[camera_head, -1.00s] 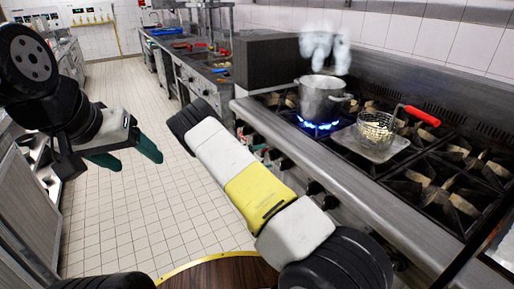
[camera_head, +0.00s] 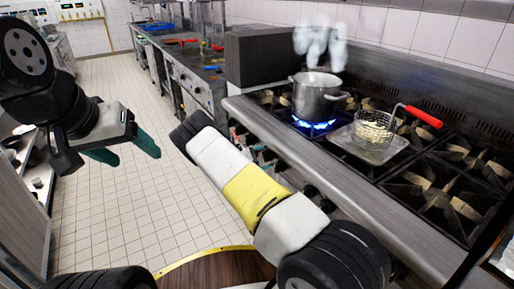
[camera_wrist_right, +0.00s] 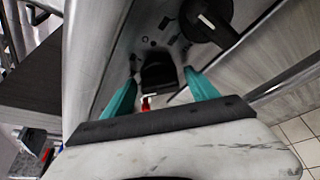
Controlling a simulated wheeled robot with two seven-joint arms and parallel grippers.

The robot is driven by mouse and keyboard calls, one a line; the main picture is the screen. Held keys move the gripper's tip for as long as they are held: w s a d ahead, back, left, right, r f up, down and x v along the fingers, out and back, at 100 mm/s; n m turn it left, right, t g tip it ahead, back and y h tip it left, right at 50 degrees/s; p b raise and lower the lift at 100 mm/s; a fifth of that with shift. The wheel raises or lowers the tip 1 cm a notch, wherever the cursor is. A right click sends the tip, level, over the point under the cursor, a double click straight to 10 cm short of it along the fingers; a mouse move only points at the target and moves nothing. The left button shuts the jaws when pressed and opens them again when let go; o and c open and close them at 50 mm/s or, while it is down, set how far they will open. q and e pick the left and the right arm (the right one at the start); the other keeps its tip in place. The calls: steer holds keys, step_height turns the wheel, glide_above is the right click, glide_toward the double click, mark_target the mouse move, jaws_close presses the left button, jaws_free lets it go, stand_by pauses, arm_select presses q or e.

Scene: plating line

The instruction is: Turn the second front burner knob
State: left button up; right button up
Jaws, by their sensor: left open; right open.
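The stove's front panel carries several dark burner knobs, one of them (camera_head: 310,190) beside my right arm. In the right wrist view a dark knob (camera_wrist_right: 158,72) sits between the spread teal fingers of my right gripper (camera_wrist_right: 160,94), with gaps on both sides. A second dark knob (camera_wrist_right: 207,20) with a pale mark is beyond, at upper right. I cannot tell which is the second front one. In the head view my arm mostly hides my right gripper. My left gripper (camera_head: 125,150) is open and empty above the floor, well left of the stove.
A metal pot (camera_head: 318,95) stands over a lit blue flame (camera_head: 314,125). A wire basket (camera_head: 374,130) with a red handle rests on a tray (camera_head: 345,141) on the stove. A red part (camera_wrist_right: 145,103) shows below the knob. The tiled floor (camera_head: 120,220) is clear.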

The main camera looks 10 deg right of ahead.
steer(key=c, duration=1.3)
steer(key=m+t, duration=0.2)
steer(key=m, duration=0.1)
steer(key=shift+m+t+h, duration=0.7)
steer(key=shift+m, duration=1.4)
steer(key=o, duration=1.3)
